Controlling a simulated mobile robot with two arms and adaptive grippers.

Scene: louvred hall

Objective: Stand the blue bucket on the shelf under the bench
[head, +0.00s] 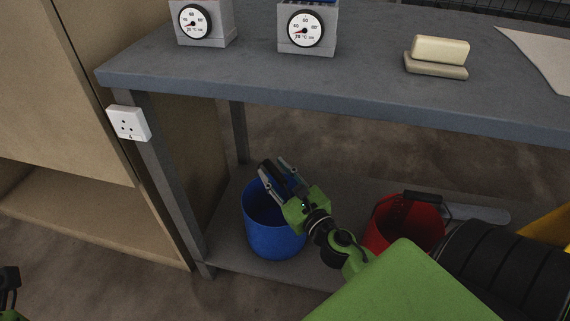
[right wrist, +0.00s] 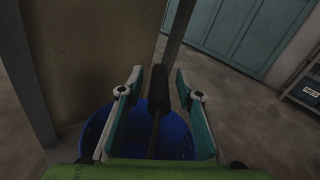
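The blue bucket (head: 274,238) stands upright on the low shelf (head: 232,246) under the grey bench (head: 250,87), near its left leg. My right gripper (head: 276,172) is over the bucket's mouth and hides part of the rim. In the right wrist view its two fingers (right wrist: 157,88) are spread, with the bucket's dark handle grip (right wrist: 158,92) between them and a gap on each side. The blue bucket (right wrist: 176,137) shows below and behind the fingers. My left gripper (head: 9,279) is only partly in view at the lower left edge.
A red bucket (head: 385,225) with a black handle stands to the right on the shelf, partly behind my arm. Two gauge boxes (head: 205,36) and a soap-like block on a dish (head: 438,52) are on the bench top. A wooden cabinet (head: 60,110) stands left. A socket (head: 128,123) is on the bench leg.

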